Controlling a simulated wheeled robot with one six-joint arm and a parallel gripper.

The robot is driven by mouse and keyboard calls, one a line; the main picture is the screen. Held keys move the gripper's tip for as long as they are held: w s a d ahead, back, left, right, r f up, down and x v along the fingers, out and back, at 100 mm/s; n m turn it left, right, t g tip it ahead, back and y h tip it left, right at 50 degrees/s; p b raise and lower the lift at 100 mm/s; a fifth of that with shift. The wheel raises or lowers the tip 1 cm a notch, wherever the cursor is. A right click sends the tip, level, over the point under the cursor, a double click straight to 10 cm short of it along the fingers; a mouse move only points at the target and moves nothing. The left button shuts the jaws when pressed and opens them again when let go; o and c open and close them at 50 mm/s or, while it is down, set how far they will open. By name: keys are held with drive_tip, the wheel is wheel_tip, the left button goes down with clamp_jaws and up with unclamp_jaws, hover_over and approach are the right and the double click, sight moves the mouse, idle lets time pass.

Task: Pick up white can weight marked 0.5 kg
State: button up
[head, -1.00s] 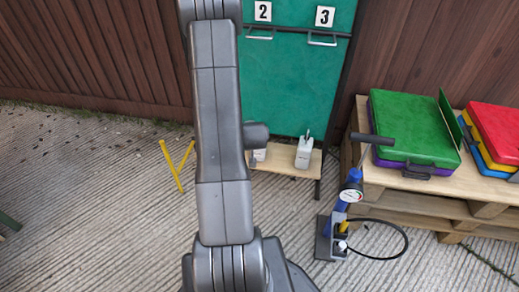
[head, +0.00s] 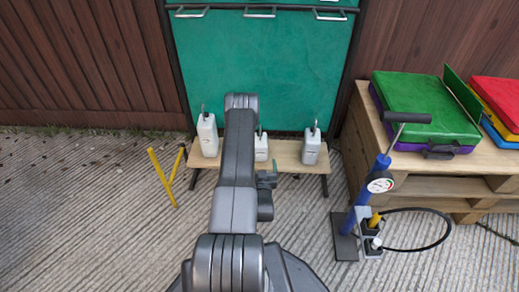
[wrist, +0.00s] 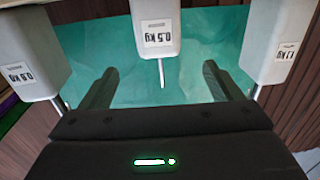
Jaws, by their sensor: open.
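The white can weight marked 0.5 kg (wrist: 158,32) is at the top middle of the wrist view, its label turned over and its thin metal hook pointing down in the picture. In the head view it is the short middle can (head: 261,151) on a low wooden bench, partly hidden by my arm. My gripper (wrist: 161,68) is open and empty. Its two dark fingers lie apart, either side of the hook's line, and do not appear to touch the can.
A 0.8 kg can (wrist: 32,60) and a 1.1 kg can (wrist: 285,45) flank it closely. They stand on the wooden bench (head: 285,157) before a green panel (head: 290,70). A blue pump (head: 365,200) and a pallet stack (head: 470,185) are right; yellow bars (head: 162,178) are left.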

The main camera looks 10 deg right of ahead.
sight(260, 150)
drive_tip(key=w, duration=0.2)
drive_tip(key=w+d+b, duration=0.1)
drive_tip(key=w, duration=0.2)
drive_tip(key=w+b, duration=0.1)
drive_tip(key=w, duration=0.2)
drive_tip(key=shift+w+d+f, duration=0.15)
drive_tip(key=shift+w+d, duration=0.05)
drive_tip(key=shift+d, duration=0.05)
drive_tip(key=w+b, duration=0.1)
drive_tip(key=w, duration=0.1)
drive_tip(key=w+d+b, duration=0.1)
drive_tip(key=w, duration=0.1)
drive_tip(key=shift+w+f+b, duration=0.1)
drive_tip(key=shift+f+b, duration=0.05)
drive_tip(key=shift+b, duration=0.25)
drive_tip(key=shift+w, duration=0.4)
drive_tip(key=c, duration=1.4)
